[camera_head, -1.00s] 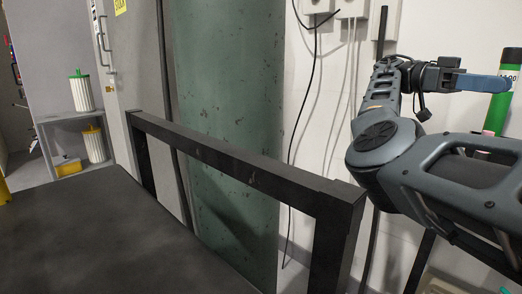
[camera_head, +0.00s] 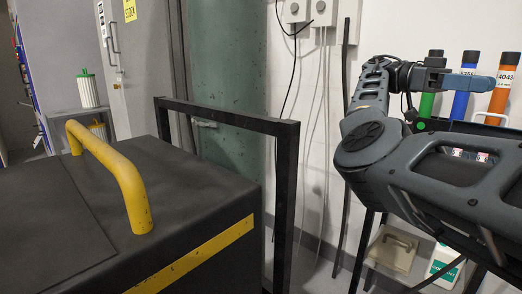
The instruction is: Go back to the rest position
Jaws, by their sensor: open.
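My arm comes in from the right edge, bends at a round grey elbow and folds back up and right. My gripper (camera_head: 484,83) is at its end at the upper right, its blue-grey fingers pointing right. It is open, and I see nothing held in it. The fingers appear nearly side-on, so the gap between them is hard to see. In the picture they overlap the row of coloured tubes; I cannot tell how far behind the tubes stand.
A black box (camera_head: 190,215) with a yellow handle (camera_head: 112,170) fills the lower left. A black frame (camera_head: 284,200) stands beside it. Green (camera_head: 427,104), blue (camera_head: 460,105) and orange (camera_head: 502,95) tubes stand at right. Cables hang on the white wall. Little floor shows.

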